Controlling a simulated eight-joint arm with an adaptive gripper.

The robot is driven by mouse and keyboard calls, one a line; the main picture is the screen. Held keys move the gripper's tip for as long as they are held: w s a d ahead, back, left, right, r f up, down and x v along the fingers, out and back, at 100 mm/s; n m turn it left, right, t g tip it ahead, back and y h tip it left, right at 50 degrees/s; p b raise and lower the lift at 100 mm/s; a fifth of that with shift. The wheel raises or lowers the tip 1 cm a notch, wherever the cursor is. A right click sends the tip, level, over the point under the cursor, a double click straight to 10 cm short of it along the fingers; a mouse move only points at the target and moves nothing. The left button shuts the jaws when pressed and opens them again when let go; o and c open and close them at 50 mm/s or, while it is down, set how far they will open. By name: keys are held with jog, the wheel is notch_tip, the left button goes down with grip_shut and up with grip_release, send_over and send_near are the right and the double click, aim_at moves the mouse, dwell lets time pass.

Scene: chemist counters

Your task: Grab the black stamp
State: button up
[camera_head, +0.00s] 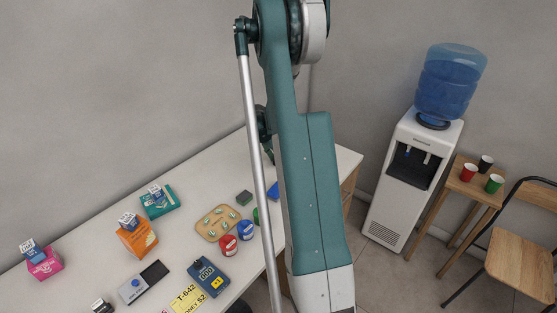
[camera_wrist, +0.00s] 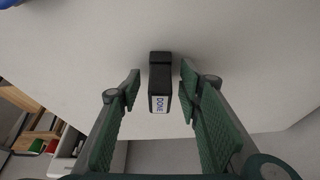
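The black stamp (camera_wrist: 160,78) shows in the wrist view, standing out against the pale counter, with a white label reading DONE at its near end. My gripper (camera_wrist: 160,86) is open, with one green finger on each side of the stamp and a visible gap on both sides. Nothing is held. In the head view, I cannot make out the gripper's fingertips or this stamp; my arm covers part of the counter. A small dark object with a pale label (camera_head: 101,305) is cut off at the bottom edge there.
The white counter (camera_head: 90,215) holds a wooden pill tray (camera_head: 211,225), a card terminal (camera_head: 208,277), an ink pad (camera_head: 143,282), an orange box (camera_head: 137,240), a teal box (camera_head: 160,203) and a pink box (camera_head: 45,264). Several round containers lie near my arm. A water cooler (camera_head: 408,165) stands right.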

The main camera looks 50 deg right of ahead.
jog(key=c, duration=0.9)
jog(key=shift+r, duration=0.2)
jog(key=shift+c, duration=0.2)
jog(key=shift+r+p, duration=0.35)
jog(key=shift+r, duration=4.5)
